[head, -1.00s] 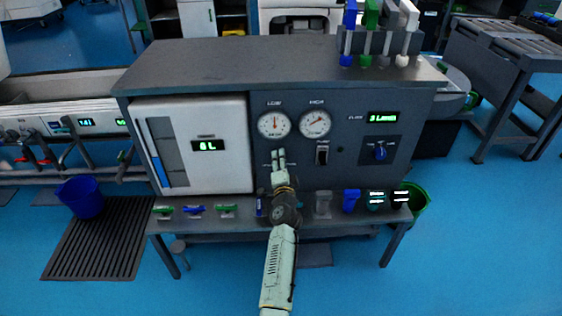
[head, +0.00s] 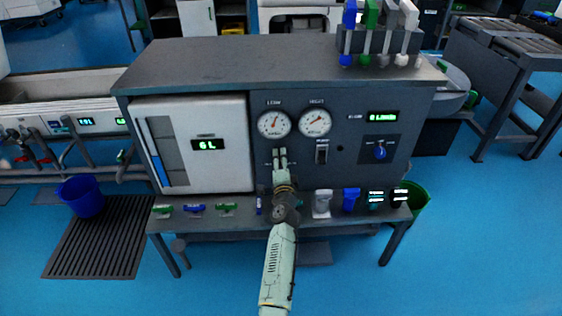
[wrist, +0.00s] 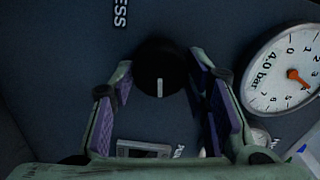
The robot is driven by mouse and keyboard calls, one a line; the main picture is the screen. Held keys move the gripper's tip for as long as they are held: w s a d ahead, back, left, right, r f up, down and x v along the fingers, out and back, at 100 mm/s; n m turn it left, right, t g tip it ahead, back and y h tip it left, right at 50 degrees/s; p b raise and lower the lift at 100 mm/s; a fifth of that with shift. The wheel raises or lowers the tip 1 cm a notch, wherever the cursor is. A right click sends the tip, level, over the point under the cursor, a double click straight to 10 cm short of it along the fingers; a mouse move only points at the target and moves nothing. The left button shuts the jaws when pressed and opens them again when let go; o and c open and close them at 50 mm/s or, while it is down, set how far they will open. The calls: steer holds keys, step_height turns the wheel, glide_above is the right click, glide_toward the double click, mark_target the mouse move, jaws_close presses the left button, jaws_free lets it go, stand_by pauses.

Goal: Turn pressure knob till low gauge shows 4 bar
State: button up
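The round black pressure knob (wrist: 160,68), with a white pointer line, is on the dark panel in the wrist view. My gripper (wrist: 162,80) is open, with its purple-padded fingers on either side of the knob and a small gap showing at each side. The low gauge (wrist: 287,72) is partly cut off at the right; it carries the text "4.0 bar" and an orange needle. In the head view, the low gauge (head: 274,125) is just above my gripper (head: 279,152), which hides the knob.
The high gauge (head: 315,122) is right of the low gauge. A switch (head: 321,151), a blue knob (head: 380,151) and a green flow readout (head: 383,116) are farther right. A white tank panel (head: 205,165) reads 6 L. Several small fittings line the front shelf.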

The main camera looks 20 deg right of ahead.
steer(key=o, duration=0.3)
steer(key=v, duration=1.2)
stand_by(0.3)
